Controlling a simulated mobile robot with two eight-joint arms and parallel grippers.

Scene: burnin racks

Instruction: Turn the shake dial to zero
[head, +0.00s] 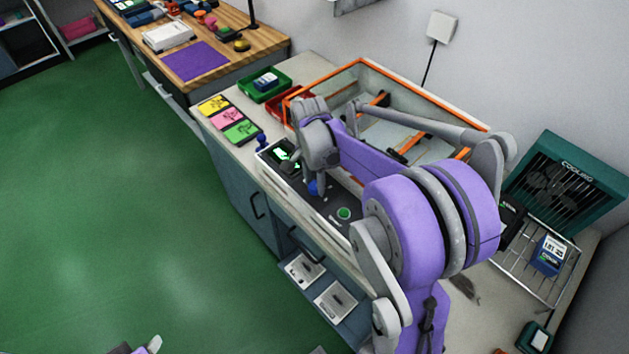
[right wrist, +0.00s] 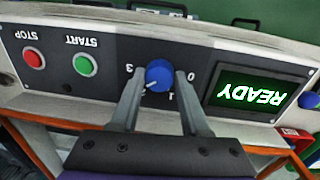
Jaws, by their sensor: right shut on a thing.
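The shake dial is a blue round knob (right wrist: 158,76) on the dark control panel (right wrist: 110,85), seen upside down in the right wrist view. Its white mark points to the lower left, toward the 2, which is partly hidden by a finger. The 0 is right of the knob, 1 below, 3 left. My right gripper (right wrist: 157,82) is shut on the dial, one finger on each side. In the head view the dial (head: 313,187) shows below my right wrist. A small part of my left gripper (head: 150,345) shows at the bottom edge.
The screen (right wrist: 258,92) reads READY. A green START button (right wrist: 85,65) and red STOP button (right wrist: 34,59) share the panel.

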